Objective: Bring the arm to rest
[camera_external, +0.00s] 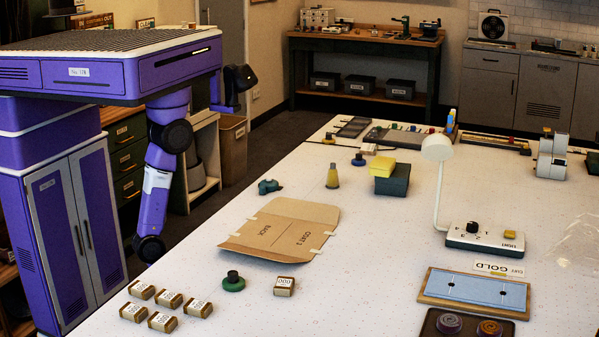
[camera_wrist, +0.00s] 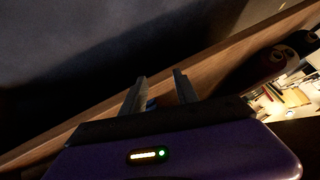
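My purple arm (camera_external: 157,190) hangs down beside the left edge of the white table (camera_external: 200,262) in the external view. Its lowest visible joint is close to the table's edge, and my gripper cannot be made out in that view. In the wrist view my gripper (camera_wrist: 158,88) shows two grey fingers standing apart. No held object is clear between them; a small bluish patch near their base is too dark to identify. Beyond the fingers are a brown wooden edge (camera_wrist: 225,62) and a dark surface. I cannot tell whether the fingers touch the edge.
Several labelled small boxes (camera_external: 162,321) and a green-based knob (camera_external: 234,283) lie near the table's near left side. A flat cardboard piece (camera_external: 282,228) lies behind them. A white lamp (camera_external: 438,150) stands further right. A dark drawer cabinet (camera_external: 124,135) stands behind the arm.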

